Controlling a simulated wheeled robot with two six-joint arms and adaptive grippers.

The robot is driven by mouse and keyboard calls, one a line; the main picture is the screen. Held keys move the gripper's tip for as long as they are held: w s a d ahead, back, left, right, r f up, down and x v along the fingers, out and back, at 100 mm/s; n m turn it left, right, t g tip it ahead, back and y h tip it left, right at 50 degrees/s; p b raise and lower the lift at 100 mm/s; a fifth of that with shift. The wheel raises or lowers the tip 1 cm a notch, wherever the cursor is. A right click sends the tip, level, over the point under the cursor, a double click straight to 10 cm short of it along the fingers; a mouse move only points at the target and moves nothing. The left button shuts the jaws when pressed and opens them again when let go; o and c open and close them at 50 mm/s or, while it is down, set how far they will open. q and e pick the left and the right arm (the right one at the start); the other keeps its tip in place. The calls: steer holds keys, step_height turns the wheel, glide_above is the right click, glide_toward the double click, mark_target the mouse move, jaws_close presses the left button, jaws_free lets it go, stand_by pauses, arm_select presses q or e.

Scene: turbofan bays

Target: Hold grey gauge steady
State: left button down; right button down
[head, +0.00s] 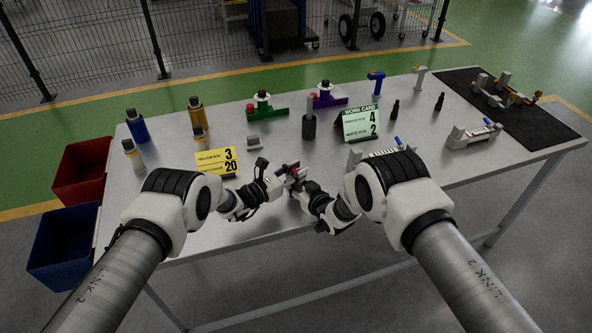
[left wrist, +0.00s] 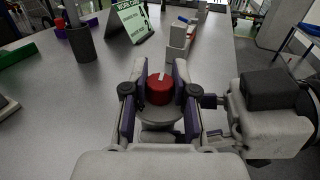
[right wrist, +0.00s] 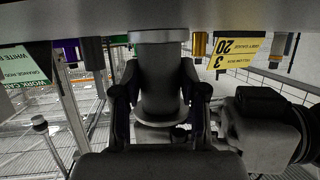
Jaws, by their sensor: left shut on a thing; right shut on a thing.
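The grey gauge, with a red knob (left wrist: 160,88) on a round grey body (left wrist: 160,114), is between the fingers of my left gripper (left wrist: 158,98) in the left wrist view. In the head view my left gripper (head: 283,180) and my right gripper (head: 300,187) meet at it near the table's front edge, and it is mostly hidden there. In the right wrist view my right gripper (right wrist: 160,95) is shut on a grey rounded body (right wrist: 160,85), which looks like part of the same gauge.
A yellow card (head: 217,161) and a green-white work card (head: 361,123) stand behind the grippers. A dark cylinder (head: 309,126), green base (head: 268,114) and purple base (head: 328,100) are farther back. Red (head: 82,170) and blue (head: 64,246) bins are at left.

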arm_select(q)
steer(key=shift+n+t+y, duration=1.5)
steer(key=shift+t+y, duration=0.2)
steer(key=shift+y, duration=0.1)
steer(key=c, duration=0.9)
jaws_free()
steer(key=v, duration=1.2)
